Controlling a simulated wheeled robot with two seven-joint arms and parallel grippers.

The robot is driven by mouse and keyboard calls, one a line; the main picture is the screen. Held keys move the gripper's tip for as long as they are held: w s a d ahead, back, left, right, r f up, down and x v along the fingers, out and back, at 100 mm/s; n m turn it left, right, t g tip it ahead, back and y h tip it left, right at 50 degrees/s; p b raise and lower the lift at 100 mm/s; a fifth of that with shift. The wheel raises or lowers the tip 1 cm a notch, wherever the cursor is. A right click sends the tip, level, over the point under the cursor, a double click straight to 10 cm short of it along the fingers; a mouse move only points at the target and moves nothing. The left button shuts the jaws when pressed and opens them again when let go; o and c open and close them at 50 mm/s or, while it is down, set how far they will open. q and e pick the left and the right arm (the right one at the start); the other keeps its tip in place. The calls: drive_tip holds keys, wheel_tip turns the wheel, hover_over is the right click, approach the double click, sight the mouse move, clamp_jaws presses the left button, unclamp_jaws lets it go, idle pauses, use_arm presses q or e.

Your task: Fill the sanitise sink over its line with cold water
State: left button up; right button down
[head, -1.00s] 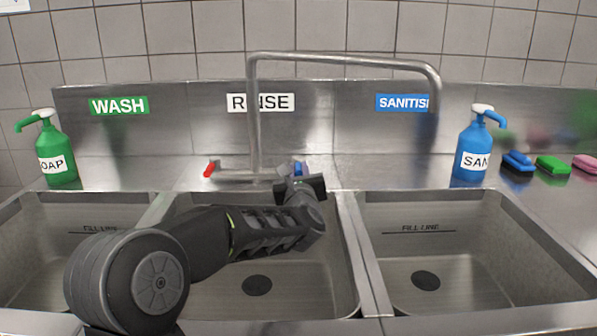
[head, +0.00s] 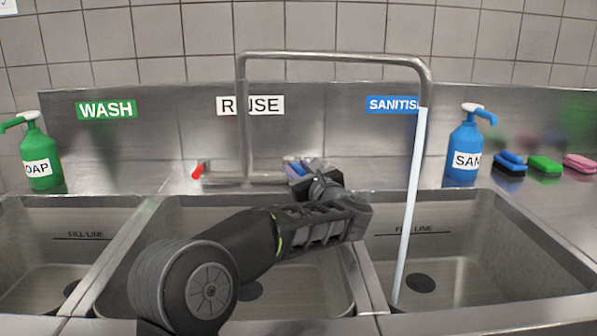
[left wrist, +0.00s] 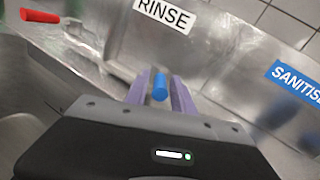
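The sanitise sink (head: 545,283) is the right basin. Its fill line (head: 413,233) and dark drain (head: 420,283) show, with no clear water level. The swivel spout (head: 330,58) ends over this basin, and a pale water stream (head: 413,190) falls from it to the basin's left front. My left gripper (head: 303,170) is at the blue cold tap handle (head: 290,168), behind the rinse sink. My right gripper is not in view.
The red tap handle (head: 198,171) is to the left. A blue sanitiser bottle (head: 464,145) and several sponges (head: 544,166) stand behind the right basin. A green soap bottle (head: 40,160) stands at left. The rinse basin (head: 310,290) lies under my left arm.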

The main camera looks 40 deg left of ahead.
use_arm(q)
drive_tip(key=shift+o, duration=0.8)
drive_tip(key=shift+d+f, duration=0.1)
drive_tip(key=shift+d, duration=0.05)
drive_tip(key=v, duration=0.7)
drive_tip(key=shift+s+d+b, duration=0.2)
drive_tip(key=shift+b, duration=0.1)
idle(6.0)
